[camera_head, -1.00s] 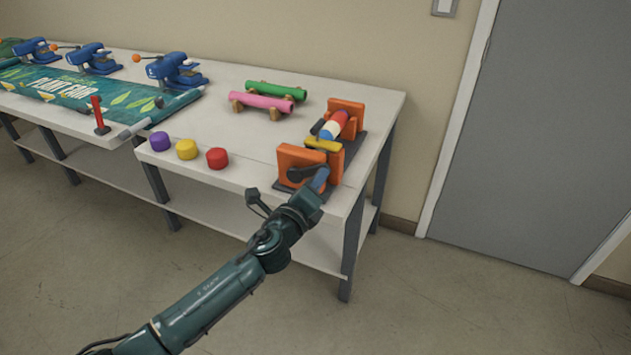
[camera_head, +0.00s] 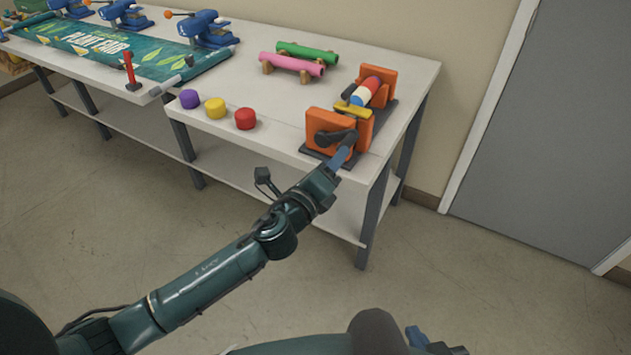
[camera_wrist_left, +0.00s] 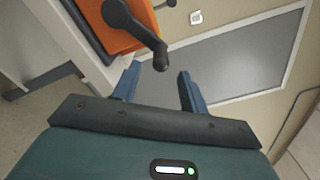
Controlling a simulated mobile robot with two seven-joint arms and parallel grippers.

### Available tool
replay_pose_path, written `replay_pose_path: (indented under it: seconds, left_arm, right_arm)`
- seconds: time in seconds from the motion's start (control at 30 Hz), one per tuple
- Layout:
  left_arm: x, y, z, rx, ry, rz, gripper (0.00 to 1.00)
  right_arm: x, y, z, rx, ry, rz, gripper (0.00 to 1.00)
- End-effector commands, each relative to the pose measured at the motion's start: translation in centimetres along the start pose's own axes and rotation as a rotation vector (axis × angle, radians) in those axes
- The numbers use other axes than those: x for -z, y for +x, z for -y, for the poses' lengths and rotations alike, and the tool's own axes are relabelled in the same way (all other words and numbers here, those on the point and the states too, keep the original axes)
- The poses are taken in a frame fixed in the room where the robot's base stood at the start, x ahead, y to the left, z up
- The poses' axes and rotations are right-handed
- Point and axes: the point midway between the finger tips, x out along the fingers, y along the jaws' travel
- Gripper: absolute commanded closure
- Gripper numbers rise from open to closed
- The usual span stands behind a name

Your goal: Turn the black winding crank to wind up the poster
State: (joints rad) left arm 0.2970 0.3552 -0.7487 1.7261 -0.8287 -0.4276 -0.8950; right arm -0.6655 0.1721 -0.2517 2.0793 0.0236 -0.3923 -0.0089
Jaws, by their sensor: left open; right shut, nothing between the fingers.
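The black winding crank (camera_head: 338,136) is on the front face of an orange stand (camera_head: 323,122) at the table's right end. In the left wrist view the crank (camera_wrist_left: 140,31) slants down to the right from its hub, and its knob end lies between my fingertips, with gaps on both sides. My left gripper (camera_head: 343,158) is open, its blue fingers right at the crank; they also show in the left wrist view (camera_wrist_left: 160,70). My right gripper (camera_head: 432,343) is shut and empty at the bottom edge, away from the table. A green "Plant Fair" poster (camera_head: 120,48) lies flat at the left.
A red, white and blue roll (camera_head: 366,92) sits between the orange supports. Pink (camera_head: 291,64) and green (camera_head: 307,52) rolls lie behind. A grey door (camera_head: 560,130) is at the right.

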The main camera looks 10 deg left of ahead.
Motion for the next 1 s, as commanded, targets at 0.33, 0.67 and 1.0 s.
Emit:
replay_pose_path:
  seconds: [0.33, 0.67, 1.0]
  left_arm:
    - [0.0, -6.5, -0.1, -0.001, 0.001, 0.001, 0.57]
    - [0.0, -7.6, 0.0, 0.000, 0.001, 0.001, 0.57]
    - [0.1, -7.6, -0.1, -0.004, -0.011, -0.001, 0.57]
  right_arm:
    - [-0.1, 0.2, 0.0, 0.002, -0.001, -0.010, 1.00]
    - [0.4, 0.1, 0.1, 0.006, -0.004, -0.021, 1.00]
    - [0.1, 0.1, 0.2, 0.007, -0.004, -0.014, 1.00]
